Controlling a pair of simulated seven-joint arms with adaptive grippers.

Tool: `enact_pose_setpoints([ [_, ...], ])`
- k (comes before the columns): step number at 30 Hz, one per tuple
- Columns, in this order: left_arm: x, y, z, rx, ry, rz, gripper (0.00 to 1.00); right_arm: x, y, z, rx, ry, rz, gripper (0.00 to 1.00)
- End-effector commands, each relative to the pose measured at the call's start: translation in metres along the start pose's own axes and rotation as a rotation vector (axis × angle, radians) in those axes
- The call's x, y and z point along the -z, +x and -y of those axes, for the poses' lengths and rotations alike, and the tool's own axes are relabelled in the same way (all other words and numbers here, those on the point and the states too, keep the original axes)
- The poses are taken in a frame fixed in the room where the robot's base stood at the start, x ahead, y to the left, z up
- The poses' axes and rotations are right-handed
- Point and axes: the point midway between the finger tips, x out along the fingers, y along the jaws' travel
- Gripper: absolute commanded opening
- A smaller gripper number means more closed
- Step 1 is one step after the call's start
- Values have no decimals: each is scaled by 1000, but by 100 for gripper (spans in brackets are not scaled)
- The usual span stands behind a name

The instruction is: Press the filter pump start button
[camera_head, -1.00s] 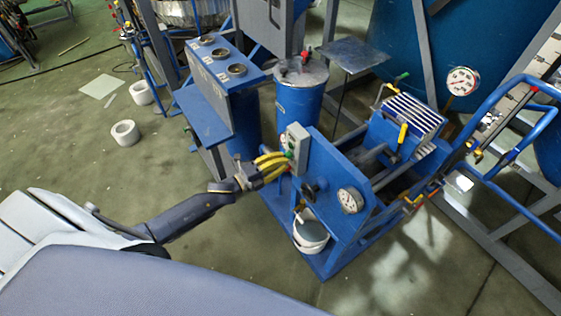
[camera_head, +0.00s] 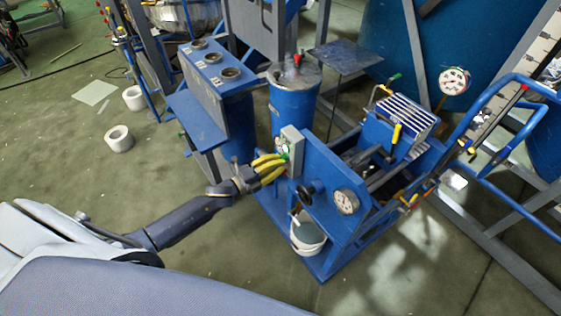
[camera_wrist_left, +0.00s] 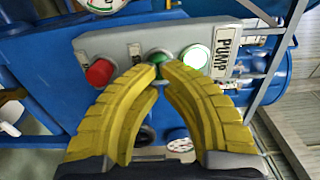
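A grey control box (camera_head: 291,146) stands on the front edge of the blue pump frame. In the left wrist view the box (camera_wrist_left: 135,45) carries a red button (camera_wrist_left: 100,72), a green button (camera_wrist_left: 158,58), a bright white round light (camera_wrist_left: 194,56) and a "PUMP" label (camera_wrist_left: 224,52). My left gripper (camera_head: 284,158) has yellow fingers and points at the box. In the left wrist view its fingertips (camera_wrist_left: 160,68) nearly meet, with nothing held between them. They are right at the green button and partly cover it. I cannot tell whether they touch it. My right gripper is not in view.
The blue pump frame (camera_head: 330,180) holds a gauge (camera_head: 346,201) and a white bucket (camera_head: 307,232). A blue lidded tank (camera_head: 294,105) and a cabinet with round openings (camera_head: 215,68) stand behind. White rings (camera_head: 118,138) lie on the open floor at the left.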

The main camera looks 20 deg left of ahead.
Motion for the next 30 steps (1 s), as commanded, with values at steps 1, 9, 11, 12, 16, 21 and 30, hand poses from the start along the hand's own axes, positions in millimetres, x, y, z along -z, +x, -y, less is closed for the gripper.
enact_pose_setpoints([
  [1,2,-7,0,-2,0,-4,0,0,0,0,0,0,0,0],
  [9,5,-54,-3,-6,-2,-12,0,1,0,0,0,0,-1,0],
  [11,5,-64,-2,-4,-3,-12,0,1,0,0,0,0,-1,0],
  [12,4,-70,-2,-5,-2,-12,0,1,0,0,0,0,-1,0],
  [16,4,-90,-2,-5,-2,-12,0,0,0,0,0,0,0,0],
  [21,4,-107,-2,-4,-1,-12,0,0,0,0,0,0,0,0],
  [30,4,-120,-2,-3,-1,-12,0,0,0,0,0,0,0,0],
])
